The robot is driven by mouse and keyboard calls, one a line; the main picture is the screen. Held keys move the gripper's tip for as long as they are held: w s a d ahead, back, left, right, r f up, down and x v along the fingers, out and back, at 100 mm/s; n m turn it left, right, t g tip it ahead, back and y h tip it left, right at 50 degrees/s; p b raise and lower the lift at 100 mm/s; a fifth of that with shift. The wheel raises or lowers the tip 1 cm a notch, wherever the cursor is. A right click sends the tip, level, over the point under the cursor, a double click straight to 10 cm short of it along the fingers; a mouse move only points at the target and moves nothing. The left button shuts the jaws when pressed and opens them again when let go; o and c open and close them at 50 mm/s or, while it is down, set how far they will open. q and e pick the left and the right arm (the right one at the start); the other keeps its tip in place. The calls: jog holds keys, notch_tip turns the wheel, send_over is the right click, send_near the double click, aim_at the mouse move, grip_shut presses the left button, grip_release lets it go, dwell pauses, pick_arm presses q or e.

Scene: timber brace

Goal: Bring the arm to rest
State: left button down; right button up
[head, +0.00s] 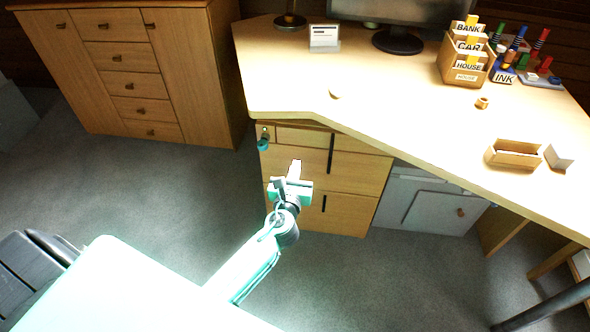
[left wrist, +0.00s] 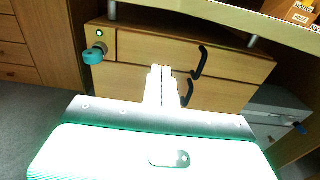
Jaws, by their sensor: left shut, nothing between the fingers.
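My left arm reaches in from the lower left in the head view. Its gripper (head: 295,166) is in front of the wooden drawer unit (head: 345,195) under the desk. In the left wrist view the two pale fingers of this gripper (left wrist: 161,72) are together, with nothing between them. They point at the drawer fronts (left wrist: 130,77); whether they touch is hard to tell, but a gap seems to show. My right gripper is not in view.
The desk (head: 400,95) overhangs the drawer unit. A teal knob or key (head: 263,144) sticks out at the unit's upper left. On the desk are a card box (head: 464,76), a small wooden tray (head: 512,160) and a monitor (head: 398,40). Grey floor (head: 190,185) is clear at left.

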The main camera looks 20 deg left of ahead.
pick_arm(q)
jog(key=shift+s+d, duration=0.15)
jog(key=shift+s, duration=0.2)
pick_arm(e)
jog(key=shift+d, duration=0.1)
